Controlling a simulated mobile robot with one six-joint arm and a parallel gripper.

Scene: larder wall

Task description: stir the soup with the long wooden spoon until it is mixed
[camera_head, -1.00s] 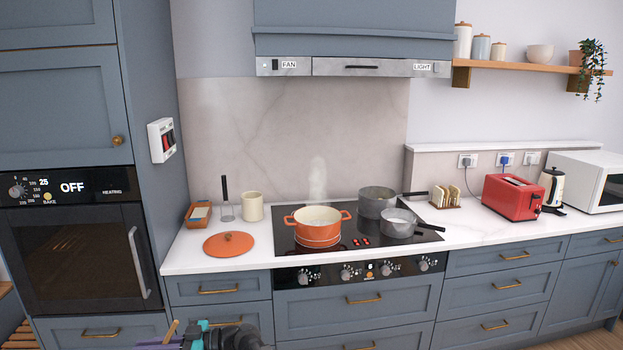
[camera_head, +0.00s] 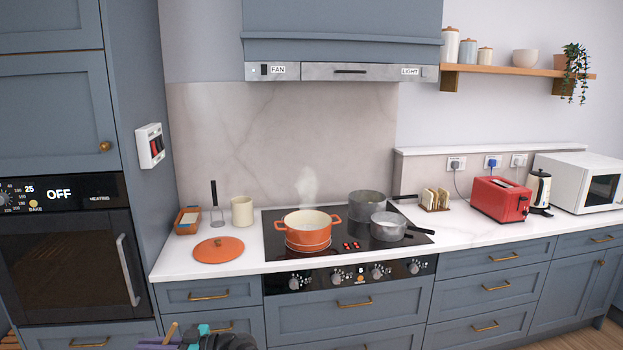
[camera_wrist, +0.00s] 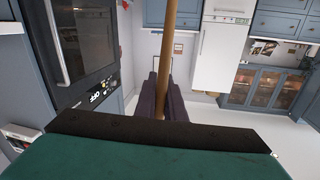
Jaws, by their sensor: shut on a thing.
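The orange pot (camera_head: 308,232) stands open on the hob with steam rising from it; the pale inside shows, but the soup's surface is not clear. Its orange lid (camera_head: 218,249) lies on the counter to its left. My gripper (camera_head: 178,344) is low at the bottom edge of the head view, in front of the drawers and below the counter. It is shut on the long wooden spoon (camera_head: 171,331), whose end pokes up there. In the wrist view the spoon's handle (camera_wrist: 170,55) runs up between the dark fingers; its bowl is not visible.
A grey pot (camera_head: 367,204) and a grey saucepan (camera_head: 389,225) stand on the hob right of the orange pot. A cream crock (camera_head: 242,210) and a dark-handled utensil (camera_head: 215,205) stand at the back left.

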